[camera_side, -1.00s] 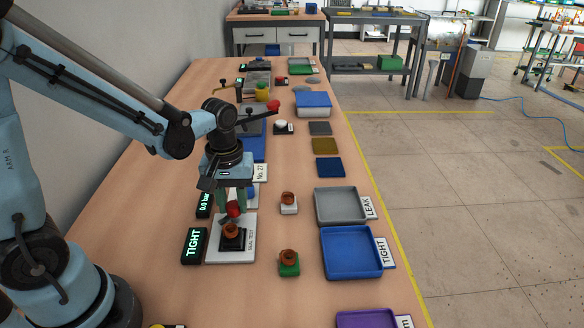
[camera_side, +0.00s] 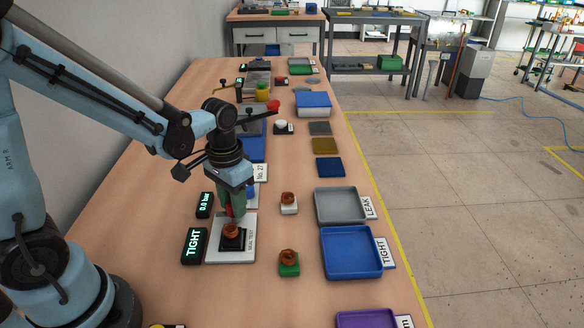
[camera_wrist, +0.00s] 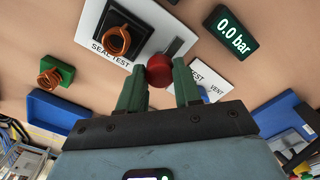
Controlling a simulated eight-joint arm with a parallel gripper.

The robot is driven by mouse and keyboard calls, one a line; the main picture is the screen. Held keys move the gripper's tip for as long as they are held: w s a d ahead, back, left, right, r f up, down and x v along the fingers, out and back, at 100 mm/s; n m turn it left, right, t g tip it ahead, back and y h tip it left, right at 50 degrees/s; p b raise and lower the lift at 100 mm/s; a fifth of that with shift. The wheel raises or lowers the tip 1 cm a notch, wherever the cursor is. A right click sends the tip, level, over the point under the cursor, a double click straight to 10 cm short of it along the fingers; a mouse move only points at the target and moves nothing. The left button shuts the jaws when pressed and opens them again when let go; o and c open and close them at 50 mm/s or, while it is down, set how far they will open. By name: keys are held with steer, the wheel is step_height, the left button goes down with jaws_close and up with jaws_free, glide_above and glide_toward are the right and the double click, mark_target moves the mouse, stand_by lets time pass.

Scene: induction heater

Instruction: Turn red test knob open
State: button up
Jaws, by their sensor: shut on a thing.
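The red test knob (camera_wrist: 158,72) sits between the green fingertips of my gripper (camera_wrist: 160,80) in the wrist view. My gripper, also seen in the side view (camera_side: 232,212), is shut on the knob, which is mostly hidden there. The white seal test plate (camera_side: 218,250) carries a black block with a copper-coloured coil (camera_side: 233,231) beside the knob. A display reading TIGHT (camera_side: 194,245) and a display reading 0.0 bar (camera_side: 205,205) stand left of the plate. The knob's exact turn angle cannot be told.
A green block with a coil (camera_side: 289,265) and a white block with a coil (camera_side: 289,205) stand to the right. Beyond them are the grey LEAK tray (camera_side: 341,222) and the blue TIGHT tray (camera_side: 352,275).

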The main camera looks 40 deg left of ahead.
stand_by(0.4)
steer(key=o, duration=1)
steer(key=shift+o, duration=0.2)
step_height(320, 180, up, 12)
stand_by(0.5)
steer(key=s+t, duration=0.1)
steer(key=t, duration=0.1)
steer(key=s+d+f+t, duration=0.1)
steer(key=t, duration=0.1)
steer(key=s+f+t, duration=0.1)
steer(key=t, duration=0.2)
steer(key=shift+d, duration=0.2)
